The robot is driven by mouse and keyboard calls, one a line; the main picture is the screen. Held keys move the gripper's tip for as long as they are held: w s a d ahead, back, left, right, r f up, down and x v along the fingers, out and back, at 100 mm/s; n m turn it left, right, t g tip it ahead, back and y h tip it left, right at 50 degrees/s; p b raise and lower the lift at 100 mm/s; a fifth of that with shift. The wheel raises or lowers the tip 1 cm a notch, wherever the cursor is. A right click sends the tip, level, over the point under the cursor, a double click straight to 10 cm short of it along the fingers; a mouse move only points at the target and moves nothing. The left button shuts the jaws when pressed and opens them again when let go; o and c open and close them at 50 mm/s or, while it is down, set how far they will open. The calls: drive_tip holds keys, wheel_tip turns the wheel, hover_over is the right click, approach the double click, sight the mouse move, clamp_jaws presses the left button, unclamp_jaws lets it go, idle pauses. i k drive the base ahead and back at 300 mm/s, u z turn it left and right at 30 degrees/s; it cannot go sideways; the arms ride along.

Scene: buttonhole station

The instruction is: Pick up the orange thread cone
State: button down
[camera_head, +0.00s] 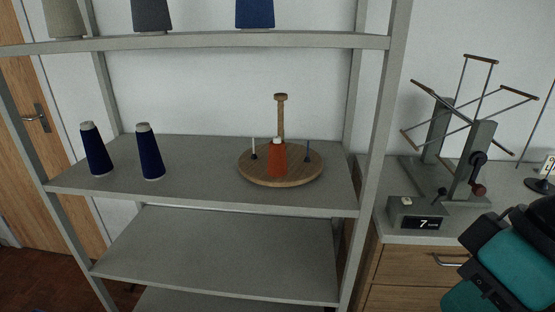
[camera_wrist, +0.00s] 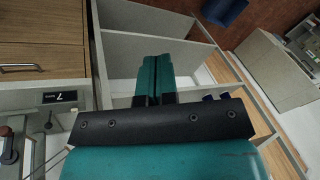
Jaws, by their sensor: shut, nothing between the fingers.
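The orange thread cone (camera_head: 278,160) stands upright on a round wooden turntable (camera_head: 308,178), which sits on the right part of the grey shelf at middle height. The turntable has a central wooden post and two thin pegs, one on each side of the cone. My gripper (camera_wrist: 154,76) shows in the wrist view with its teal fingers together and nothing between them. In the head view only a teal and black part of my arm shows at the lower right, well away from the cone. The orange cone cannot be made out in the wrist view.
Two dark blue cones (camera_head: 150,152) stand on the left of the same shelf (camera_head: 205,160). An upper shelf (camera_head: 200,41) with larger cones is above. A grey shelf upright (camera_head: 373,110) stands right of the turntable. A winder (camera_head: 470,150) and display box (camera_head: 416,214) occupy the right cabinet.

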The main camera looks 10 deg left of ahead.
sight(276, 165)
drive_tip(key=u, duration=2)
drive_tip(key=i, duration=1.05)
drive_tip(key=z, duration=1.9)
